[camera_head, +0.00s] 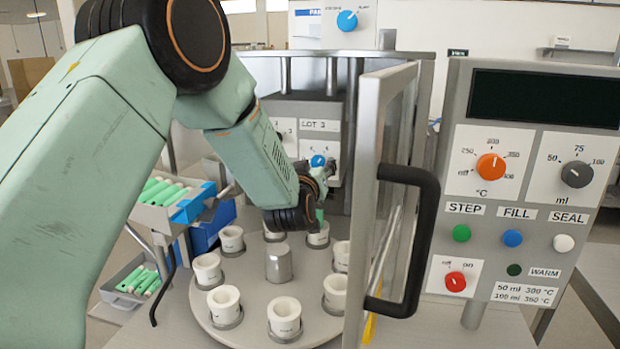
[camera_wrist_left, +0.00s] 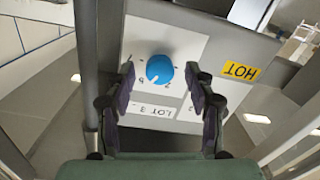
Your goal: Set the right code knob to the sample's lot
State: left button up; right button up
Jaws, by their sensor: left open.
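The right code knob (camera_head: 317,160) is small and blue, on a light plate below a "LOT 3" label (camera_head: 320,126) inside the machine. In the left wrist view the blue knob (camera_wrist_left: 159,69) faces me, turned in the picture, with small digits around it. A pale mark shows on its lower left; the exact setting is too small to read surely. My left gripper (camera_head: 323,168) is at the knob plate, partly covering it. In the wrist view its two dark fingers (camera_wrist_left: 160,73) are open on either side of the knob, with gaps. My right gripper is out of view.
A glass door (camera_head: 380,190) with a black handle (camera_head: 412,240) stands open right of my arm. White cups ring the turntable (camera_head: 260,335) below. A yellow "HOT" label (camera_wrist_left: 241,71) is beside the plate. A control panel (camera_head: 530,200) stands at right; trays of green tubes (camera_head: 160,190) are left.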

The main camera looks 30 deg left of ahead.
pick_arm(q)
jog(key=v, duration=1.1)
dwell(0.4)
